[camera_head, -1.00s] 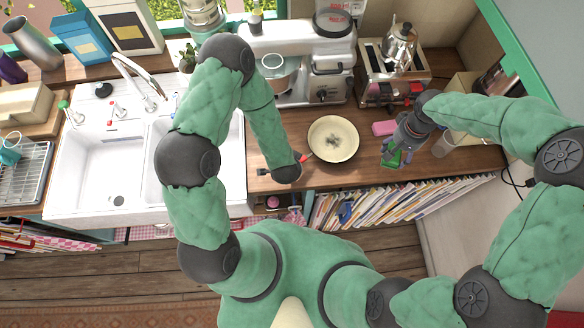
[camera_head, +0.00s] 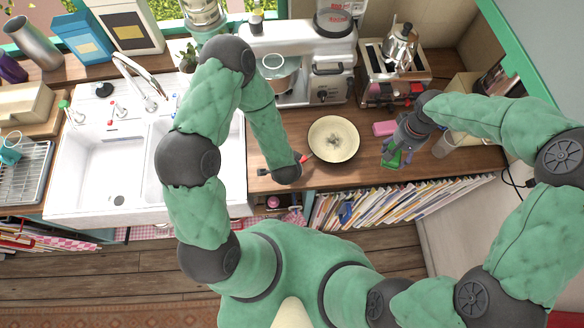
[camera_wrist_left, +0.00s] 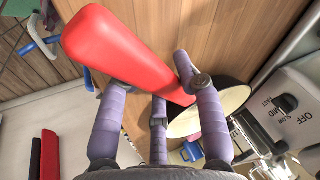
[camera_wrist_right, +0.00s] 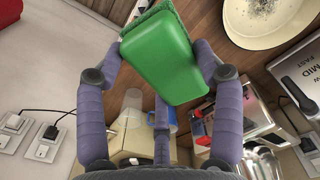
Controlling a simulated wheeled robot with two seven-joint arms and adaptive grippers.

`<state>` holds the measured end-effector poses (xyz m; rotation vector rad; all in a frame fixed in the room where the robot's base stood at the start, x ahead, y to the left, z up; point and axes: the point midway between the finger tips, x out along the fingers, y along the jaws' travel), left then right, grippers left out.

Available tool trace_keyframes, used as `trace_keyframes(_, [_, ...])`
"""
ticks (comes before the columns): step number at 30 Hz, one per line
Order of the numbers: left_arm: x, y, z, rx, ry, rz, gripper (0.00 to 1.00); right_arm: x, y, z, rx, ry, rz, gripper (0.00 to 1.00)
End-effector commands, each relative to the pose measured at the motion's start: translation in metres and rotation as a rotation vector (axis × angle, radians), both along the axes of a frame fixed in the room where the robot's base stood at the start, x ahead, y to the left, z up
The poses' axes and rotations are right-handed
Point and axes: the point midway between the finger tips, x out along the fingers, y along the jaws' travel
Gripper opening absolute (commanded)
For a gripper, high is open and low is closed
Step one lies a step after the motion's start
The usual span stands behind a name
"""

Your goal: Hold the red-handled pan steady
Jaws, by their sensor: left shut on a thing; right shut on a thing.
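The red-handled pan (camera_head: 333,139) has a cream inside with some dark specks in the middle and sits on the wooden counter. Its red handle (camera_wrist_left: 115,48) runs between the purple fingers of my left gripper (camera_wrist_left: 150,80), which is shut on it. In the head view my left forearm hides most of the handle. My right gripper (camera_wrist_right: 161,55) is shut on a green sponge (camera_wrist_right: 158,62), which also shows in the head view (camera_head: 391,160), to the right of the pan. The pan's rim shows at the top right of the right wrist view (camera_wrist_right: 262,18).
A pink block (camera_head: 384,128) lies between the pan and my right gripper. A stand mixer (camera_head: 300,55) and a toaster (camera_head: 392,75) stand behind. A white double sink (camera_head: 105,165) is on the left. A clear cup (camera_head: 442,147) stands right of my right gripper.

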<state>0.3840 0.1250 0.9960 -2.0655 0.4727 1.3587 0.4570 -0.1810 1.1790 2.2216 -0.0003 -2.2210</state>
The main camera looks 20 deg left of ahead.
Motion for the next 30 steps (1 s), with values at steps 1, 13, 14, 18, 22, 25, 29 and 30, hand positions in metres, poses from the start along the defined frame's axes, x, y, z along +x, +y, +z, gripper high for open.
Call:
trace_keyframes(1, [-0.0005,-0.0004,-0.0012,0.0,0.002,-0.002,0.0,0.0001,0.0,-0.0001,0.0,0.0,0.0,0.15])
trace_keyframes(13, [-0.0008,-0.0005,-0.0032,0.0,0.002,-0.003,0.0,0.0001,0.0,-0.0001,0.0,0.0,0.0,0.15])
trace_keyframes(14, [-0.0008,-0.0005,-0.0032,0.0,0.001,-0.003,0.0,0.0001,0.0,-0.0001,0.0,0.0,0.0,0.15])
trace_keyframes(18, [0.0008,-0.0004,-0.0023,0.0,-0.002,-0.002,0.54,0.0001,0.0,-0.0001,0.0,0.0,0.0,0.15])
trace_keyframes(22, [0.0003,-0.0003,-0.0025,0.0,-0.001,-0.002,0.64,0.0001,0.0,0.0,0.0,0.0,0.0,0.15])
trace_keyframes(25, [0.0001,-0.0003,-0.0025,0.0,-0.001,-0.002,0.64,0.0001,0.0,0.0,0.0,0.0,0.0,0.15])
trace_keyframes(29, [-0.0016,-0.0004,-0.003,0.0,0.004,-0.002,0.64,0.0001,0.0,0.0,0.0,0.0,0.0,0.15])
trace_keyframes(30, [-0.0016,-0.0004,-0.0022,0.0,0.004,-0.002,0.64,0.0001,0.0,0.0,0.0,0.0,0.0,0.15])
